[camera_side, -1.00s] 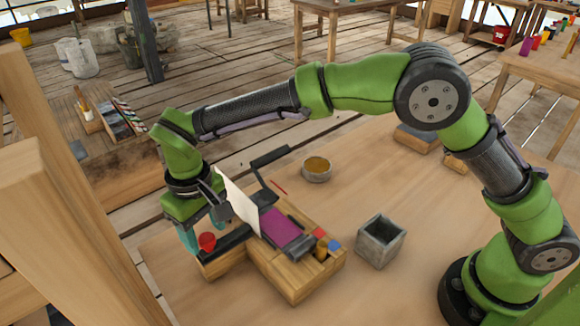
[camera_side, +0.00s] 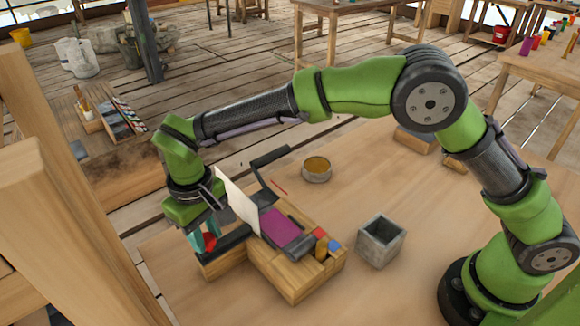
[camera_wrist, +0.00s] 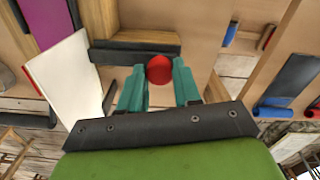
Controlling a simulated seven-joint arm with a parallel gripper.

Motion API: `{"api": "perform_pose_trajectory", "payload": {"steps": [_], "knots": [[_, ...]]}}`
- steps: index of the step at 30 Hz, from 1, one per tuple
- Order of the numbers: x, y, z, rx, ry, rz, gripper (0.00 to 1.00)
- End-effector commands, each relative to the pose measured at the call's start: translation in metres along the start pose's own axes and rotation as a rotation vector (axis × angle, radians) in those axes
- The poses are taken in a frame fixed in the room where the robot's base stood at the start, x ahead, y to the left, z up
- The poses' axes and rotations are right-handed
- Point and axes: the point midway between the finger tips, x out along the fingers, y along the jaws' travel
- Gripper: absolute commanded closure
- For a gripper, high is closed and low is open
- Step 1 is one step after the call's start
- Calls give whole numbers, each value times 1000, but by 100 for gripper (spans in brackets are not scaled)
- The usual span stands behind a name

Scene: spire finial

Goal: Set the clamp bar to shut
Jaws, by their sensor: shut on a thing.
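My gripper (camera_side: 203,241) is at the left end of the wooden fixture (camera_side: 296,285). Its teal fingers are shut on a red knob (camera_wrist: 159,69), one on each side in the wrist view. A dark bar (camera_side: 222,243) lies beside the knob on the left part of the fixture; it also shows in the wrist view (camera_wrist: 133,53). It looks like the clamp bar, but how it joins the knob is hidden by the fingers. A white panel (camera_side: 237,202) stands tilted beside the gripper, next to a magenta pad (camera_side: 281,227) on the fixture.
A black bent arm (camera_side: 270,165) rises behind the panel. A bowl (camera_side: 317,169) and a grey square pot (camera_side: 367,249) stand on the table to the right. Table space right of the pot is clear.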

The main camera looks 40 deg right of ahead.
Motion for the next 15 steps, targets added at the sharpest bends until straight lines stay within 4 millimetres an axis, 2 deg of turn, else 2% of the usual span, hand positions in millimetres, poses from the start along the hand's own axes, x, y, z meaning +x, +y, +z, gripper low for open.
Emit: {"api": "perform_pose_trajectory", "payload": {"steps": [4,12,15], "knots": [[-2,15,3,3,1,0,100],[-2,72,18,5,2,0,100],[-2,84,21,2,4,-1,100]]}}
